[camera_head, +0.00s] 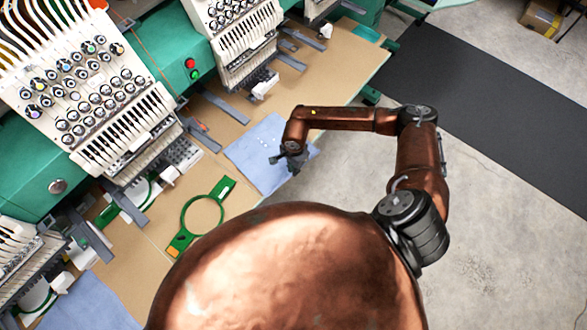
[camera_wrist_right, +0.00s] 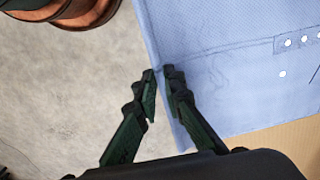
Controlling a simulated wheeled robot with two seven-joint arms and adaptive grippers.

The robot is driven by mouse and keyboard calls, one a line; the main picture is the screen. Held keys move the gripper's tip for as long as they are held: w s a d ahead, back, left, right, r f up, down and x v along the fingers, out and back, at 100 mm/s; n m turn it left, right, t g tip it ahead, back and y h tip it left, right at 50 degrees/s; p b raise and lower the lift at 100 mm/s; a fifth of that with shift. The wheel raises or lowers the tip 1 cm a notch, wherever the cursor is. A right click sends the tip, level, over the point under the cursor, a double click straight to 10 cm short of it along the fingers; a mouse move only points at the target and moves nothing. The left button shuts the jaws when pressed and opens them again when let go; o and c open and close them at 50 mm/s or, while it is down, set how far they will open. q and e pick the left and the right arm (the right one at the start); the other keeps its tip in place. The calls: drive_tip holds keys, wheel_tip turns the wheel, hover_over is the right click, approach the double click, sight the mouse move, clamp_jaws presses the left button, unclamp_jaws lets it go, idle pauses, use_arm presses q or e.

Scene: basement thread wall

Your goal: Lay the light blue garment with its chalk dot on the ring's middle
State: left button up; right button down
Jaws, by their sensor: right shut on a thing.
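The light blue garment (camera_head: 252,150) lies flat on the tan table (camera_head: 330,70), with its right-hand edge by the table's front. My right gripper (camera_head: 288,161) is at that edge. In the right wrist view my right gripper (camera_wrist_right: 159,80) is shut on the garment's edge (camera_wrist_right: 205,70), one finger on each side of the cloth. A lone white dot (camera_wrist_right: 282,74), likely the chalk dot, shows below a row of white buttons (camera_wrist_right: 288,42). The green ring (camera_head: 184,213) lies on the table, left of and below the garment, apart from it; its opening shows bare. My left gripper is not in view.
Green and white embroidery machines (camera_head: 95,85) with grey arms (camera_head: 222,104) stand along the table's far side. Another blue cloth (camera_head: 90,305) lies at lower left. A dark mat (camera_head: 490,95) covers part of the concrete floor (camera_head: 500,240) at right.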

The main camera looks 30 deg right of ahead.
drive_tip(key=shift+a, duration=0.1)
drive_tip(key=c, duration=2)
unclamp_jaws()
drive_tip(key=shift+o, duration=0.2)
drive_tip(key=shift+r, duration=0.1)
